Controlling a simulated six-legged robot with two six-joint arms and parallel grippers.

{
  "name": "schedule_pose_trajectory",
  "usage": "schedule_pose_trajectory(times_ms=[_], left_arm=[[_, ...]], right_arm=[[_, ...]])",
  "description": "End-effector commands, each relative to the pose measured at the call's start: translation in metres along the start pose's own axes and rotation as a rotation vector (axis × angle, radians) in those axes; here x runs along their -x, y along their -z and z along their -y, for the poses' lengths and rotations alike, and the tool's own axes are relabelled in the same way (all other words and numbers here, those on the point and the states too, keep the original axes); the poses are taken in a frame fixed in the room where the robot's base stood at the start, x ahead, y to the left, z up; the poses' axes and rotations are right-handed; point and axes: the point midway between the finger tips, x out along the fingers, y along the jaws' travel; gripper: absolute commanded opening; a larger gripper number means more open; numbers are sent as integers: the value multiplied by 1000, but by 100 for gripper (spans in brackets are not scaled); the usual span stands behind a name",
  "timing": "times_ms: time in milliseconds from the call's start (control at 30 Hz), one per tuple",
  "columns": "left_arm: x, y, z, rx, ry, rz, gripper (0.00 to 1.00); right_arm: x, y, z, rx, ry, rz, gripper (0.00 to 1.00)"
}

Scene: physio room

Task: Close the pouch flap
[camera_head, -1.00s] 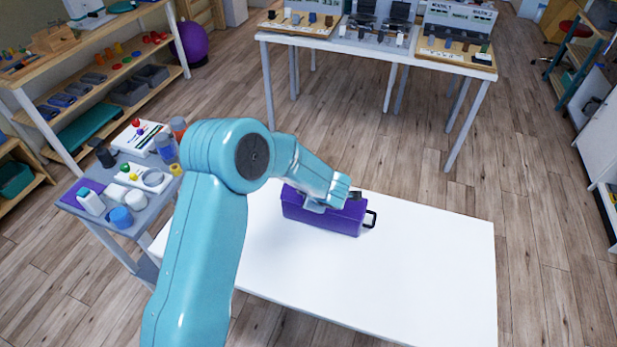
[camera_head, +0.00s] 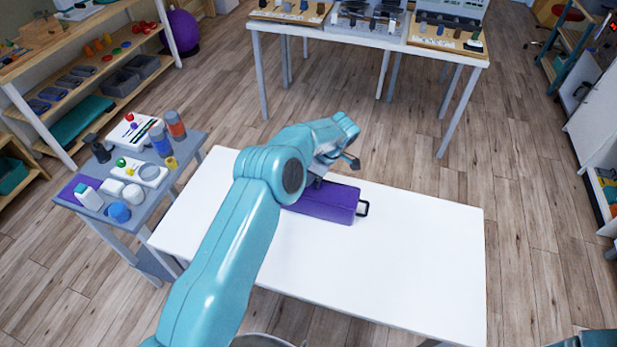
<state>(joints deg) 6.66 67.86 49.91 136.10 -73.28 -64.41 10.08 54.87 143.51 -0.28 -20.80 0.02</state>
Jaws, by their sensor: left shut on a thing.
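My left gripper (camera_head: 334,168) is over the far side of the pouch, shut on the pouch flap. The flap itself is mostly hidden behind my gripper and arm, so its exact angle cannot be told. My left arm also covers the pouch's left end. My right gripper is not in view.
A small grey side table (camera_head: 150,206) with bottles, cups and boxes stands close to the left. A shelf unit is at far left. A display table (camera_head: 375,38) stands behind. The white table is clear right of the pouch and in front.

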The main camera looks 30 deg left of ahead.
Motion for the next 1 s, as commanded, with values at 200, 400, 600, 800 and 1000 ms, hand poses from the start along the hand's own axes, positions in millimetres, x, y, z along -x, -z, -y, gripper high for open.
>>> schedule_pose_trajectory(times_ms=[200,400,600,800,1000], left_arm=[[0,0,-1,-6,15,-1,0],[0,0,-1,-6,17,-2,0],[0,0,-1,-6,16,-2,26],[0,0,-1,-6,16,-2,35],[3,2,-1,-7,16,-1,35]], right_arm=[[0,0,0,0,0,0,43],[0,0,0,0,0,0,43],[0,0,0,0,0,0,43],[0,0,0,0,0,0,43],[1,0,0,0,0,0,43]])
